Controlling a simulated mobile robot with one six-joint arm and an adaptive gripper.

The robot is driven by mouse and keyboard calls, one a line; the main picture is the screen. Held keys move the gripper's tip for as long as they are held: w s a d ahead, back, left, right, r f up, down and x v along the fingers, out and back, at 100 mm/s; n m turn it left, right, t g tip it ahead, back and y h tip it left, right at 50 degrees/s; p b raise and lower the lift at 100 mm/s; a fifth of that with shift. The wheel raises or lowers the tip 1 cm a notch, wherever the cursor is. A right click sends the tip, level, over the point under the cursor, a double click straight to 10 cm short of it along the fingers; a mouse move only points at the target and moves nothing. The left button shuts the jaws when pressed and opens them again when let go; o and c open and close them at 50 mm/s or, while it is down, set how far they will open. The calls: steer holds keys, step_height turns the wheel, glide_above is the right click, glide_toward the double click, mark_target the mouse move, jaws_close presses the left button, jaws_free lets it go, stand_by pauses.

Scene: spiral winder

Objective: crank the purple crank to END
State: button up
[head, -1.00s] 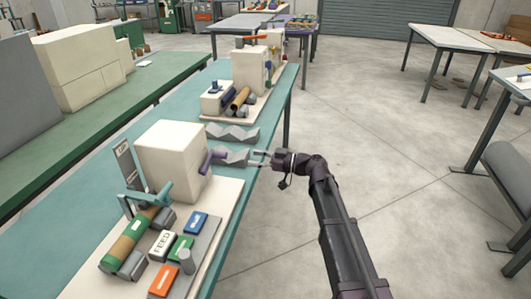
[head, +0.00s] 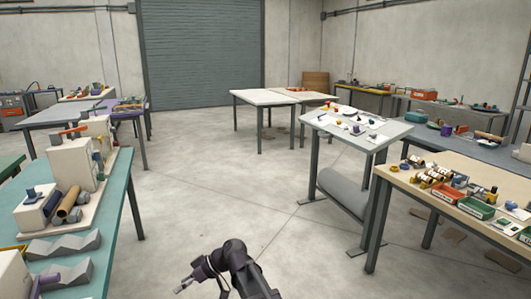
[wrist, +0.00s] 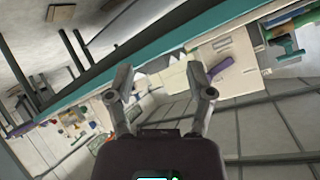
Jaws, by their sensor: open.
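The purple crank (head: 48,279) shows at the lower left of the head view, on the side of a cream box (head: 14,277) that is mostly cut off by the frame edge. In the wrist view the purple crank (wrist: 222,71) lies just right of the right finger, beyond it and apart from it. My gripper (head: 182,287) is in free space right of the teal table, well away from the crank. Its two fingers (wrist: 158,80) are spread with nothing between them. No END mark is readable.
The teal table (head: 118,205) runs along the left, with grey zigzag blocks (head: 62,245) and another cream machine (head: 72,165) on it. The concrete floor in the middle is clear. A wooden table (head: 455,178) with bins and small parts stands at the right.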

steer(key=s+d+f+m+t+h, duration=0.1)
steer(key=s+d+f+m+h, duration=0.25)
steer(key=d, duration=1.05)
steer(key=s+d+f+m+t+h, duration=0.15)
steer(key=d+m+h, duration=0.35)
steer(key=d, duration=0.9)
steer(key=s+d+f+m+h, duration=0.2)
steer(key=d+f+m+h, duration=0.3)
steer(key=d, duration=0.9)
step_height(320, 180, up, 18)
steer(key=m+y+p, duration=0.1)
steer(key=y+p, duration=0.1)
steer(key=p, duration=1.5)
steer(key=shift+w+a, duration=0.4)
steer(key=shift+r, duration=0.1)
jaws_close()
